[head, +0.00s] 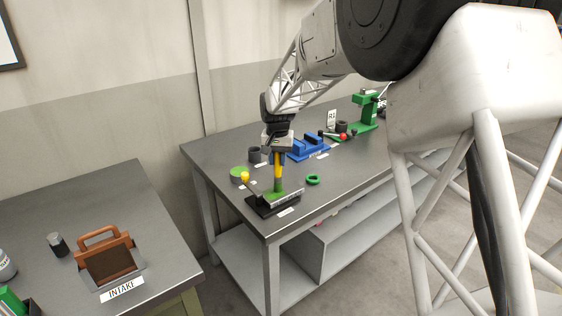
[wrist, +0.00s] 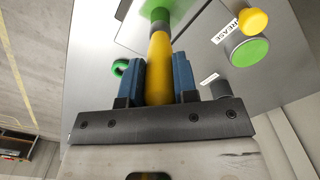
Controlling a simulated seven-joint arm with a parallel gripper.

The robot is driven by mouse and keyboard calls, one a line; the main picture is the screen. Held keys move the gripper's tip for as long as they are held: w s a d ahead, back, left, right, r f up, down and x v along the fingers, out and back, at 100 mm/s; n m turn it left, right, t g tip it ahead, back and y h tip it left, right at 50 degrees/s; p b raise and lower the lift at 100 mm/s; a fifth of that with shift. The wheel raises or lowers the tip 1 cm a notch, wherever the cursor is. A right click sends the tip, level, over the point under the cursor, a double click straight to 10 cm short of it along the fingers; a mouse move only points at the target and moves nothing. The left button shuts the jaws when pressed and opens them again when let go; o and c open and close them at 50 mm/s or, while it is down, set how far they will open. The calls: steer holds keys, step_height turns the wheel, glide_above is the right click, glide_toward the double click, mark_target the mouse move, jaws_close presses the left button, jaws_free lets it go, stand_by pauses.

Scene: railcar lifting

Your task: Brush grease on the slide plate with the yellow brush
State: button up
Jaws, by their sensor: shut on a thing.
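My gripper (head: 278,154) is shut on the yellow brush (head: 278,170), which hangs about upright with its bristle end down. In the wrist view the yellow handle (wrist: 160,65) is between the blue fingers, and the green brush end (wrist: 157,12) points away. The brush end is over the slide plate (head: 284,200), a flat plate on a black base near the table's front corner. Green shows where brush and plate meet; I cannot tell whether they touch. The green grease pot (head: 238,173) stands just left, with a GREASE label beside it in the wrist view.
A yellow knob (head: 245,177) is by the grease pot. A green ring (head: 313,180) lies right of the plate. A dark cup (head: 254,155), a blue fixture (head: 308,148) and a green press (head: 367,112) stand farther back. A separate table at left holds a brown INTAKE item (head: 107,260).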

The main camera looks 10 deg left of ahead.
step_height(320, 180, up, 8)
steer(key=w+a, duration=0.2)
stand_by(0.8)
steer(key=shift+s, duration=0.1)
stand_by(0.6)
steer(key=s+d, duration=0.1)
steer(key=s, duration=0.6)
steer(key=shift+d, duration=0.15)
steer(key=shift+f, duration=0.15)
